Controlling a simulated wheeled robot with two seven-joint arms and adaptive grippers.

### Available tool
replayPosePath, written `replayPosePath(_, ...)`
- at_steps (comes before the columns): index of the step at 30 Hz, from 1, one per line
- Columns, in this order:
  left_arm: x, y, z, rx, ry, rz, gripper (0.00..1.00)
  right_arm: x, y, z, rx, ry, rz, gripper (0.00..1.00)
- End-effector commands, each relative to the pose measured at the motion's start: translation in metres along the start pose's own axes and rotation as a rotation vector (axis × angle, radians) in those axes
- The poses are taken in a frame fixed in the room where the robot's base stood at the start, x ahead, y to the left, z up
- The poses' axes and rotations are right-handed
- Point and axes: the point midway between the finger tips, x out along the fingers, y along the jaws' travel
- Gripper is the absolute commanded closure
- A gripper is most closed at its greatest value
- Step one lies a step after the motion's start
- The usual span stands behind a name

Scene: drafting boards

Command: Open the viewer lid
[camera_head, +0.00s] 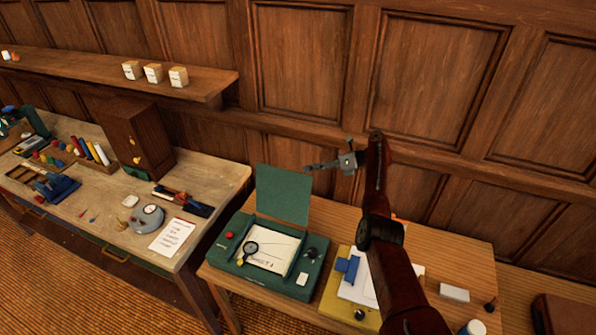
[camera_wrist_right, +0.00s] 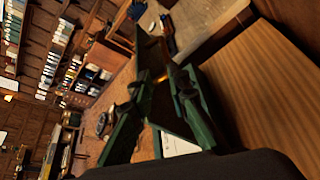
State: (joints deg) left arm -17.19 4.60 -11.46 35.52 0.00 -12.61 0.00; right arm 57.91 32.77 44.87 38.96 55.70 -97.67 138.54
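The viewer is a green box (camera_head: 237,262) on the wooden table, with a lit drawing sheet (camera_head: 272,252) on its top. Its flat green lid (camera_head: 283,195) stands raised along the back edge, steeply upright, so the top is uncovered. My right gripper (camera_head: 312,167) is just right of the lid's upper right corner in the picture and looks apart from it. In the right wrist view its two fingers (camera_wrist_right: 165,62) come close together with nothing seen held between them. My left gripper is in neither view.
A yellow board with white paper and a blue clip (camera_head: 347,267) lies right of the viewer, partly behind my right arm. A white block (camera_head: 454,293) lies farther right. A cluttered workbench (camera_head: 225,178) stands left, and a panelled wall (camera_head: 440,75) rises behind.

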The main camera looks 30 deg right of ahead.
Motion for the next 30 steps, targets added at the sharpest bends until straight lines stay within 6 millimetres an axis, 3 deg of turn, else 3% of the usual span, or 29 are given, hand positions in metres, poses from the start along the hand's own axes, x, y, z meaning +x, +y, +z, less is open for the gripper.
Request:
replayPosePath(7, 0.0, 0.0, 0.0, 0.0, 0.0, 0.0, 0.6, -0.02, 0.0, -0.001, 0.001, 0.001, 0.001, 0.84)
replayPosePath(23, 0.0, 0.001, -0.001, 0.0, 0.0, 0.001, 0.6, -0.021, 0.0, 0.0, 0.0, 0.001, 0.001, 0.84)
replayPosePath(26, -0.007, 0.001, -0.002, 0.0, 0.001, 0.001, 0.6, -0.023, 0.005, 0.005, 0.0, 0.0, 0.001, 0.84)
replayPosePath(30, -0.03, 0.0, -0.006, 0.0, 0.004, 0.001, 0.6, -0.032, 0.02, 0.024, -0.003, -0.002, 0.002, 0.84)
